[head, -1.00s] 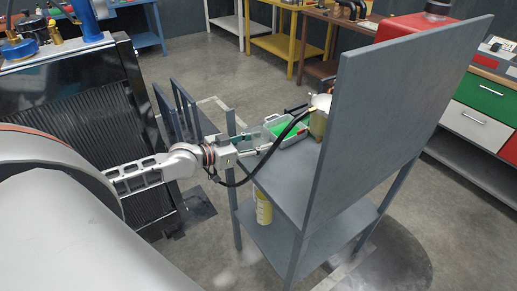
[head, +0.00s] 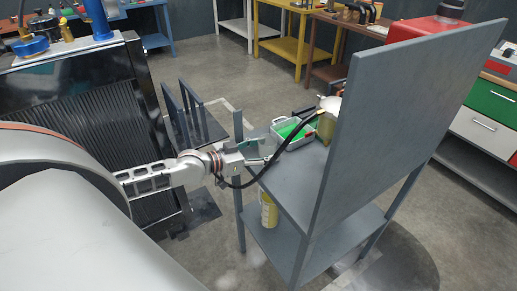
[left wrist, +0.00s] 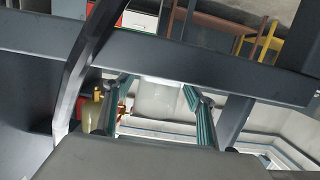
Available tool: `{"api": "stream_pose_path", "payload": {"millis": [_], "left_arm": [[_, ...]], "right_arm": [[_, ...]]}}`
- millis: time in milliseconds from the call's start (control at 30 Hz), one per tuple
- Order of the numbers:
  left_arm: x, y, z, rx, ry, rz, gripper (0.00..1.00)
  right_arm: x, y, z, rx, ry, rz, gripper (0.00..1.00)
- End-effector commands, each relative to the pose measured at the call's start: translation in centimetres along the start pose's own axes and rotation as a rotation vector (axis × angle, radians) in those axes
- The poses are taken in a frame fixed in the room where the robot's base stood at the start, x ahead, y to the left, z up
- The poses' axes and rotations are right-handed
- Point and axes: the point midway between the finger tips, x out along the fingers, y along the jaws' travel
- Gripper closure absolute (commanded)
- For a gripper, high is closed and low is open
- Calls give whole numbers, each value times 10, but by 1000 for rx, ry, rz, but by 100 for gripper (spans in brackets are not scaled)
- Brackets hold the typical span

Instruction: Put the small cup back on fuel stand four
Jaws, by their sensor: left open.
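My left gripper (head: 262,152) reaches over the near left side of a grey stand (head: 295,188) with a tall back panel. Its fingers are open. In the left wrist view the two teal-padded fingers (left wrist: 159,108) stand apart, with a pale translucent cup-like thing (left wrist: 158,98) showing between them. I cannot tell whether they touch it. That thing is not clear in the head view. No number shows on the stand. My right gripper is not in view.
A light tray with a green inside (head: 292,131) and a brass-coloured canister (head: 327,127) stand on the upper shelf. A black hose crosses near the gripper. A yellow container (head: 269,211) stands on the lower shelf. The back panel (head: 400,130) blocks the right side.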

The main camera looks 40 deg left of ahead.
Motion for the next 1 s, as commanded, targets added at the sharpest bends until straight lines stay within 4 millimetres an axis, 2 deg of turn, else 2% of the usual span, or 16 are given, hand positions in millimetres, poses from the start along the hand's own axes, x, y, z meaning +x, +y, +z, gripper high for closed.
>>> {"api": "stream_pose_path", "payload": {"millis": [167, 800, 1000], "left_arm": [[-13, 0, 0, -1, -2, -1, 44], [-96, 0, 0, -1, -4, 1, 44], [-113, 0, -1, -1, -1, 0, 44]], "right_arm": [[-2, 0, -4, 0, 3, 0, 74], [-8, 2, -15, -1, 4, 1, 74], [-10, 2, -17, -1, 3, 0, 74]]}}
